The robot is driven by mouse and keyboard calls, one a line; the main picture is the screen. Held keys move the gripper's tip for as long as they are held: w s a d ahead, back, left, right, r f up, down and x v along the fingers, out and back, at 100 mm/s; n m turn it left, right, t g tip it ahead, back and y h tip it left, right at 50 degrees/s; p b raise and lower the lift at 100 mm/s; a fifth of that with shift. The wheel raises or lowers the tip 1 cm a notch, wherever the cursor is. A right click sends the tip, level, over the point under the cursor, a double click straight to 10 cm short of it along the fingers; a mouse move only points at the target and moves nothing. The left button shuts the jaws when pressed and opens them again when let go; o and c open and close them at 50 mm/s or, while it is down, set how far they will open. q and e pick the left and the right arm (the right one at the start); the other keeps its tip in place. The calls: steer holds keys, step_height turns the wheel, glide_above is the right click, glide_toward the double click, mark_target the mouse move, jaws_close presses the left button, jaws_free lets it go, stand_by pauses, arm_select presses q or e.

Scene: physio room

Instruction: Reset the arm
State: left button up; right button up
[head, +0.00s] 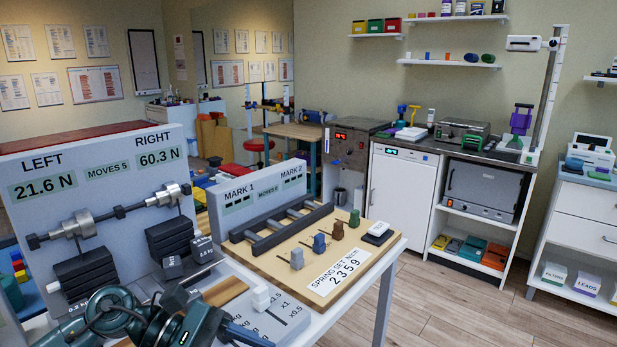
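A dark green arm of mine enters at the bottom left of the head view, and its end, seemingly my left gripper (243,334), is cut by the bottom edge. I cannot tell whether its fingers are open or shut. My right gripper is not in view. Behind the arm a grey panel (110,205) reads LEFT 21.6 N, RIGHT 60.3 N and MOVES 5. A dark bar (120,212) with grey collars runs across its front, above black weight stacks (88,275). Which thing the task calls the arm is unclear.
To the right, a wooden spring board (330,275) holds several coloured pegs before a MARK 1, MARK 2 panel (262,195). Open floor (450,300) lies at right, before the cabinets.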

arm_select(q)
steer(key=d+r+n+t+h+p, duration=0.1)
steer(key=d+r+n+t+h, duration=0.35)
steer(key=n, duration=0.65)
steer(key=w+a+f+n+t+y+p, duration=0.1)
steer(key=w+a+f+n+t+y, duration=0.15)
steer(key=n+t, duration=0.75)
steer(key=w+a+f+n+t+y+p, duration=0.1)
steer(key=a+f+n+t+y, duration=0.2)
steer(key=n, duration=1.2)
steer(key=s+a+f+n+g+y, duration=0.2)
steer(key=s+f+n+y, duration=0.2)
steer(key=f+n, duration=0.5)
steer(key=s+a+f+n+g+y, duration=0.1)
steer(key=s+f+n+g+y, duration=0.2)
steer(key=f+n, duration=0.7)
steer(key=s+f+y+p, duration=0.1)
steer(key=s+y, duration=0.1)
steer(key=s, duration=0.2)
steer(key=shift+s+a+n, duration=0.3)
steer(key=shift+s+a, duration=0.05)
steer(key=shift+a, duration=0.05)
steer(key=shift+g, duration=0.25)
